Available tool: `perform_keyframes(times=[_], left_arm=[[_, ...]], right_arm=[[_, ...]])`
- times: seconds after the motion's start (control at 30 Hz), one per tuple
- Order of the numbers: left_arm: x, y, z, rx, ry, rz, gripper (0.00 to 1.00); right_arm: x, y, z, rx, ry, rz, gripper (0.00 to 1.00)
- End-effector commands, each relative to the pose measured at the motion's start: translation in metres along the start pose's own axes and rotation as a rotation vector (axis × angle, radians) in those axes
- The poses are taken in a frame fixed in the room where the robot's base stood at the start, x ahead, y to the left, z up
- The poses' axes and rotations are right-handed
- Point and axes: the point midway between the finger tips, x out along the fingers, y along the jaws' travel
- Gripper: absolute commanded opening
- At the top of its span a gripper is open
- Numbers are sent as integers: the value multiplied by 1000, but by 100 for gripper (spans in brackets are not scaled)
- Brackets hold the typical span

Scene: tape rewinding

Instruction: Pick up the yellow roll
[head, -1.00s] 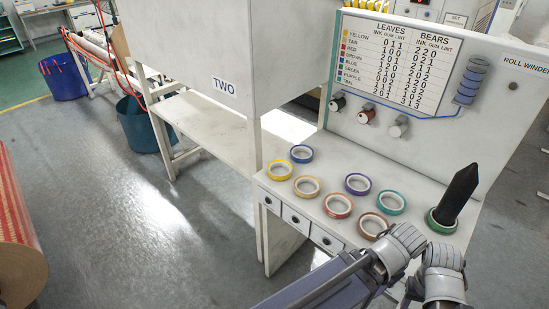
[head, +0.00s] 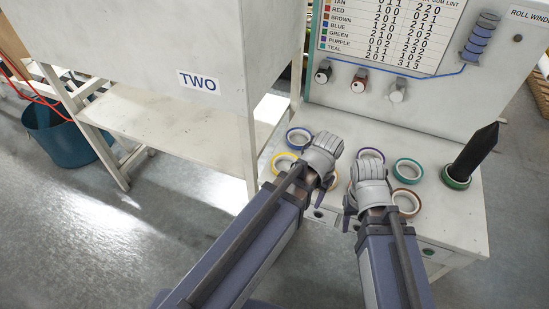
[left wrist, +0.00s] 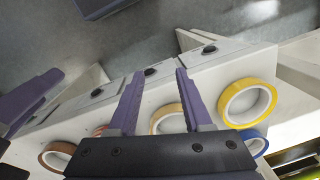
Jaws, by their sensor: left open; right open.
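The yellow roll (head: 275,164) lies flat at the left front part of the white bench top. In the left wrist view the yellow roll (left wrist: 225,104) lies right of the fingers, apart from them. My left gripper (head: 317,172) is over the bench just right of the yellow roll. Its two fingers (left wrist: 157,76) are spread and empty, with a tan-yellow roll (left wrist: 168,109) showing between them. My right gripper (head: 368,198) hangs over the bench front, right of the left one. Its fingers are partly hidden by its wrist.
A blue roll (head: 289,139) lies behind the yellow one. Purple (head: 371,152), teal (head: 408,162) and brown (head: 415,207) rolls lie to the right. A black cone (head: 474,150) stands in a green roll (head: 456,184). A panel with knobs (head: 359,81) rises behind. A cabinet marked TWO (head: 130,40) stands left.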

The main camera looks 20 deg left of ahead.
Motion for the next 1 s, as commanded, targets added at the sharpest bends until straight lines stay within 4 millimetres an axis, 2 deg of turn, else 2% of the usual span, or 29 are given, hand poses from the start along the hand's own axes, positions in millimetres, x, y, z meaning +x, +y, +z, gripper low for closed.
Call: perform_keyframes(times=[0.03, 0.1, 0.2, 0.33, 0.57, 0.83, 1.0], left_arm=[[-21, -23, -26, -22, 5, 12, 50], [-32, -48, -45, -39, 14, 30, 50], [-43, -81, -65, -57, 28, 48, 50], [-49, -107, -77, -69, 39, 62, 50], [-45, -112, -78, -71, 43, 66, 50], [-22, -110, -79, -71, 43, 65, 50], [-21, -110, -79, -71, 43, 65, 50]], right_arm=[[-22, 2, 1, 0, 0, 0, 50], [-33, 3, 2, 0, 0, 0, 50], [-46, 4, 3, 0, 0, 0, 50], [-53, 5, 3, 0, 0, 0, 50], [-48, 5, 3, 0, 0, 0, 50], [-26, 2, 2, 0, 0, 0, 50], [-25, 2, 1, 0, 0, 0, 50]])
